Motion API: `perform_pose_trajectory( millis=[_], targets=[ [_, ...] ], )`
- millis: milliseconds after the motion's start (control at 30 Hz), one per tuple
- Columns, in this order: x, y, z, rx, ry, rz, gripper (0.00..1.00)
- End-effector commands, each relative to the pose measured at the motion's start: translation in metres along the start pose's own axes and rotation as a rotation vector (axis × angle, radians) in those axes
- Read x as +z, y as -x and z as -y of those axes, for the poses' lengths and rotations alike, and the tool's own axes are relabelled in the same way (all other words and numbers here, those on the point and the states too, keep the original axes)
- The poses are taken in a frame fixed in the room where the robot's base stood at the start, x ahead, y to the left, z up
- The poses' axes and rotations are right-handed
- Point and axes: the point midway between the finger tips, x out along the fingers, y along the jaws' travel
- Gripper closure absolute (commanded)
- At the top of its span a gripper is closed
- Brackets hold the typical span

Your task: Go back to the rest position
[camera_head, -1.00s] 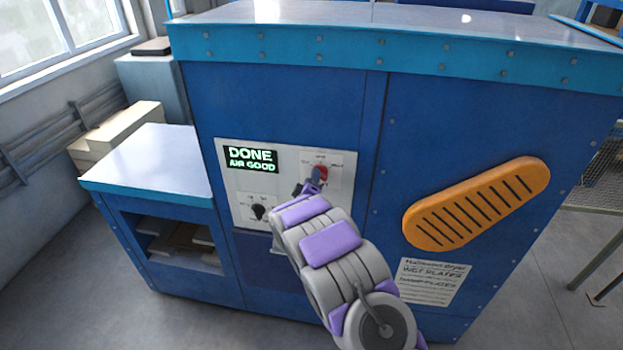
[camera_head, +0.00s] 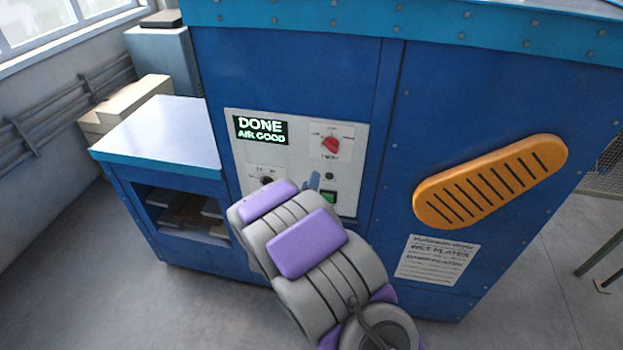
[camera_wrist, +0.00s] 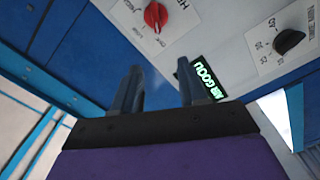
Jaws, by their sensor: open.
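My gripper (camera_wrist: 158,95) is open and empty in the wrist view, its two dark fingers apart in front of the dryer's control panel. In the head view my arm covers most of the gripper; a small blue-grey part shows at the panel's lower part. The blue plate dryer (camera_head: 295,75) fills the middle. Its white panel (camera_head: 300,125) holds a lit display (camera_head: 260,130) reading "DONE AIR GOOD", a red knob (camera_head: 331,145) and a black knob (camera_head: 267,181). The red knob (camera_wrist: 155,16) and black knob (camera_wrist: 288,41) also show in the wrist view, apart from the fingers.
An orange slotted handle (camera_head: 490,182) sticks out at the right of the dryer. A low side table (camera_head: 165,135) with an open shelf stands at the left. A printed notice (camera_head: 437,260) is below the handle. The grey floor (camera_head: 90,290) at front left is clear.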

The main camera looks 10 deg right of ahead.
Motion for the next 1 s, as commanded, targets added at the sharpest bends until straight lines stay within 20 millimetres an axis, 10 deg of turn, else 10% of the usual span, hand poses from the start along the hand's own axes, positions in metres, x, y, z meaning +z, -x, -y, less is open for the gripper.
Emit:
perform_pose_trajectory(
  millis=[633, 1000],
  targets=[
    [0.002, 0.002, 0.003, -0.029, -0.029, 0.013, 0.57],
    [0.028, 0.03, 0.029, -0.437, -0.366, 0.199, 0.57]
  ],
)
